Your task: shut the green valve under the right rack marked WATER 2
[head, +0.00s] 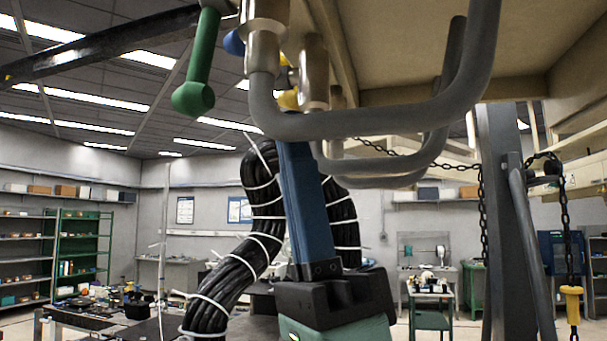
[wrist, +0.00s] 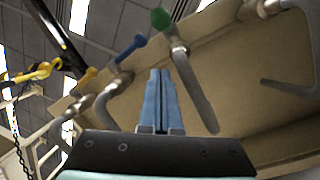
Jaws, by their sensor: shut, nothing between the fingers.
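The green valve handle (head: 201,65) hangs down at the upper left of the head view, joined to a metal fitting above a grey bent pipe (head: 350,120). The green handle (wrist: 161,19) also shows end-on at the top middle of the wrist view, on its metal fitting. My gripper (head: 293,150) has long blue fingers pointing up, below and right of the green handle and apart from it. In the wrist view my gripper (wrist: 160,72) is shut and empty, just below the green handle. The pipe partly hides the fingertips in the head view. No WATER 2 marking is readable.
A blue handle (head: 234,42) and a yellow one (head: 289,99) sit behind the green valve. Grey bent pipes and the wooden rack underside (head: 440,50) crowd the space above right. A dark post (head: 505,220) with chains stands right. Space left of the green handle looks open.

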